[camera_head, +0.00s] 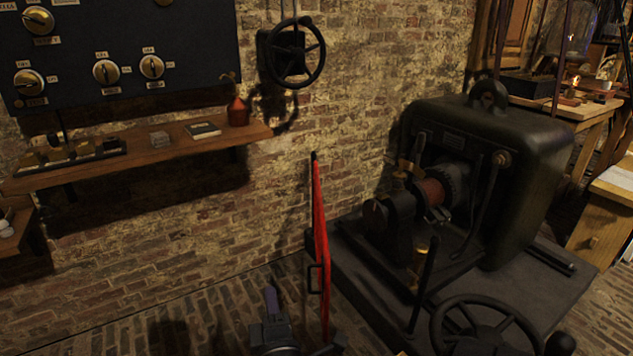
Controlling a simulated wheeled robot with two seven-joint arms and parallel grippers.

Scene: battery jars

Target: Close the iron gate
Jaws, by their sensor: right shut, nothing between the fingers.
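A narrow red upright panel with a black edge and a small black handle stands in the middle of the view; it appears to be the iron gate (320,230), seen nearly edge-on. It stands in front of the brick wall, beside the machine's base. My right gripper (271,299) is at the bottom centre, pointing up, shut and empty. It is to the left of the gate's lower part and looks apart from it. The gate's bottom end is partly hidden near my arm. My left gripper is not in view.
A large dark machine (540,150) on a raised base (560,285) fills the right, with a handwheel (485,325) in front. A wooden shelf (190,143) and a wall wheel (293,53) are on the brick wall.

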